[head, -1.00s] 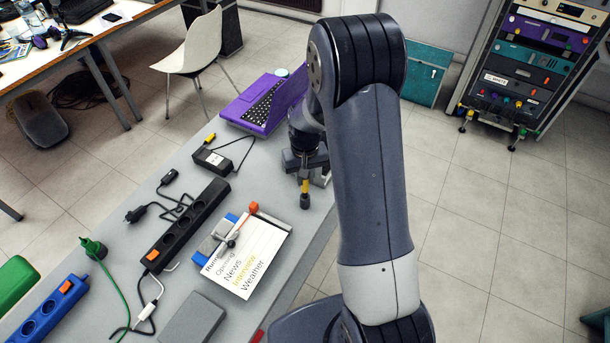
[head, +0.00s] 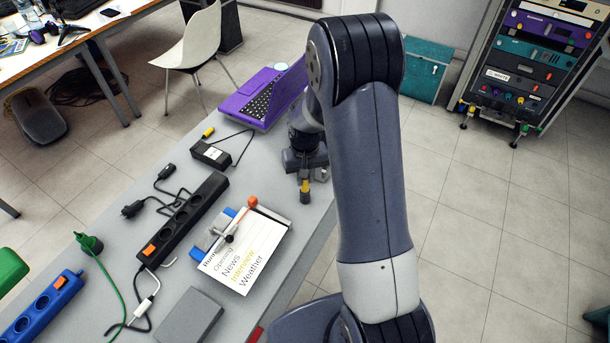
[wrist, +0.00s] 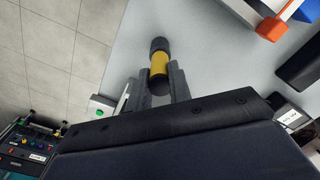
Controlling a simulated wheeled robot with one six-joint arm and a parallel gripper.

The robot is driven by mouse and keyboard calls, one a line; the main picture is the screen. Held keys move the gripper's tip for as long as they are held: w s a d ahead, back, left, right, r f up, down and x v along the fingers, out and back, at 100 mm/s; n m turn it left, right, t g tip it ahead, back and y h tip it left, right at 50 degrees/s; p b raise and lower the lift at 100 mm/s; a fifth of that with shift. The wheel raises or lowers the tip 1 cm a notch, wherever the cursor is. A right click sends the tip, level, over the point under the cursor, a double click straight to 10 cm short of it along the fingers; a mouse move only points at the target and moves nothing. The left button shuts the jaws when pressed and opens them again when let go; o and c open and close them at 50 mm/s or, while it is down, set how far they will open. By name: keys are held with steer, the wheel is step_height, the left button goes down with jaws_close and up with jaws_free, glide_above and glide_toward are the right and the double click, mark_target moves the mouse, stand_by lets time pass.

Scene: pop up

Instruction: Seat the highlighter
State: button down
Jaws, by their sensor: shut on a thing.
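A highlighter with a yellow band and dark ends is held in my gripper (head: 304,170) near the table's right edge, hanging roughly upright in the head view. In the wrist view the highlighter (wrist: 159,64) sits between the two grey fingers (wrist: 160,84), its dark end pointing up the picture. My gripper is shut on it. The highlighter appears above the table top, but the exact gap cannot be told. A printed card reading News, Interview and Weather (head: 243,262) lies left of the gripper, with a grey and blue piece and an orange-tipped stick (head: 238,220) at its top.
On the grey table are a black power strip (head: 185,220), a purple laptop (head: 262,98), a black adapter (head: 211,153) and a grey box (head: 190,318). A small white item with a green top (wrist: 99,106) shows beside the fingers. The table edge is close on the right.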

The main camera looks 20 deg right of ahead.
steer(key=shift+f, duration=0.2)
steer(key=c, duration=1.2)
jaws_free()
step_height(320, 180, up, 11)
steer(key=shift+f+b, duration=0.1)
steer(key=shift+b, duration=0.45)
